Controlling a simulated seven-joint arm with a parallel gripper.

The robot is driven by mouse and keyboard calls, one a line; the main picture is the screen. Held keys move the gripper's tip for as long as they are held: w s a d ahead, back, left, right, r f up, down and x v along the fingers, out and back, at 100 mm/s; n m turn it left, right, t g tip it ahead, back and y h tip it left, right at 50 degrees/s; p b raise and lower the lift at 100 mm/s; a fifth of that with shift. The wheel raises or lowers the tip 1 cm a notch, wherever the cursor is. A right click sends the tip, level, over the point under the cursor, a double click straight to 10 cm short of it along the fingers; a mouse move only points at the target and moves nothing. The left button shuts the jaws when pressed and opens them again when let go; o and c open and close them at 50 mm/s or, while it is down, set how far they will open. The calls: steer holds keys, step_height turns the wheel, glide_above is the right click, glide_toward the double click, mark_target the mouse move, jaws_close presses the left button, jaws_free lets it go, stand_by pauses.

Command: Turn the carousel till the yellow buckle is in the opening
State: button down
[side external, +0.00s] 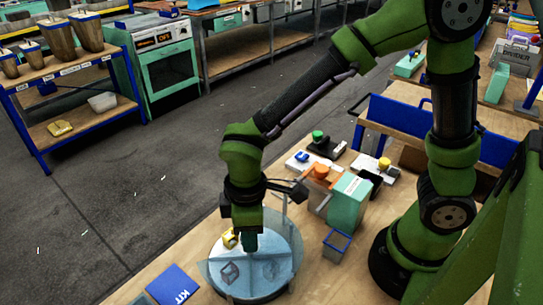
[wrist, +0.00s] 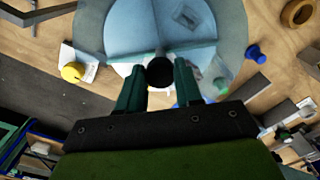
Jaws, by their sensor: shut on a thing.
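The carousel (side external: 262,288) is a round, pale blue drum with a clear cover and thin dividers, standing on the table. In the wrist view its pale disc (wrist: 130,30) has a grey outer rim. A yellow thing, seemingly the yellow buckle (side external: 230,238), shows at the carousel's far left, just left of my gripper (side external: 250,243). My gripper points down over the carousel's middle. In the wrist view its teal fingers (wrist: 160,78) are shut on a dark round knob (wrist: 160,71). Greyish items show through the cover. I cannot tell where the opening is.
A yellow knob (wrist: 73,72) on a white plate shows in the wrist view.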

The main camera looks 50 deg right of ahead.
steer(key=c, duration=0.8)
jaws_free()
steer(key=shift+o, duration=0.2)
step_height(320, 180, up, 17)
